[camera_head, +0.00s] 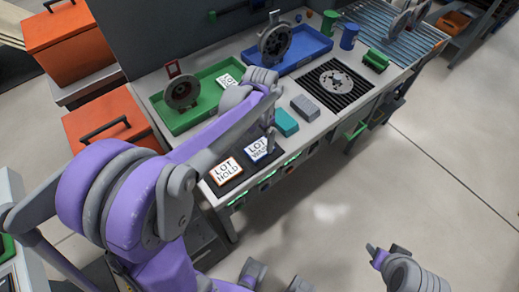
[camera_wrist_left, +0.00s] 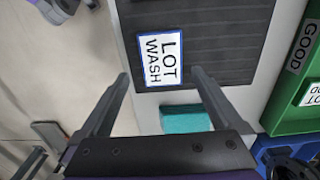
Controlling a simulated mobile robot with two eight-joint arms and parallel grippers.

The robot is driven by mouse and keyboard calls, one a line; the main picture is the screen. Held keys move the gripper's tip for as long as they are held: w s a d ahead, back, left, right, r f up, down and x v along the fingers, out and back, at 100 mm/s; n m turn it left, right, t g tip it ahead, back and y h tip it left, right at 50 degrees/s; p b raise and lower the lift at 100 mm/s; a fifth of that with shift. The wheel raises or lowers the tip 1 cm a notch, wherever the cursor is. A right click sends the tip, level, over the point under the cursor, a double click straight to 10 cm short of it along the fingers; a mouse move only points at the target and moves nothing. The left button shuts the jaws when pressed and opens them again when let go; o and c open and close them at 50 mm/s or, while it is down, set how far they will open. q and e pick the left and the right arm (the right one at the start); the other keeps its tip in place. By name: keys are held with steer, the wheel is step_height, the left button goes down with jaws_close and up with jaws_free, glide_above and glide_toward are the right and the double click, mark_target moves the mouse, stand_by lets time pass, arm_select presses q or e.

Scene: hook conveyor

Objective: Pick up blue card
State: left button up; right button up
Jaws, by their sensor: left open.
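The blue card (camera_head: 262,153), white with a blue border and the words LOT WASH, lies flat on a dark mat at the bench's front edge. In the left wrist view the blue card (camera_wrist_left: 158,58) lies just beyond and between the fingertips. My left gripper (camera_head: 269,141) is over the card, pointing down. In its wrist view the left gripper (camera_wrist_left: 161,76) has its fingers wide apart with nothing between them. Part of the card is hidden by the gripper in the head view. My right gripper (camera_head: 384,250) is low at the lower right, away from the bench; its jaws are unclear.
An orange-bordered LOT HOLD card (camera_head: 226,172) lies left of the blue card. A teal block (camera_head: 286,122) and a grey block (camera_head: 304,107) sit behind it. A green tray (camera_head: 204,112) and a blue tray (camera_head: 312,48) stand further back. The floor in front is clear.

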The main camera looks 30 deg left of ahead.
arm_select(q)
step_height(320, 180, down, 5)
steer(key=shift+a+f, duration=0.1)
steer(key=shift+a, duration=0.05)
steer(key=shift+c, duration=0.2)
steer(key=c, duration=1.1)
step_height(320, 180, up, 10)
step_height(320, 180, up, 4)
steer(key=p, duration=0.3)
glide_above(259, 148)
stand_by(0.5)
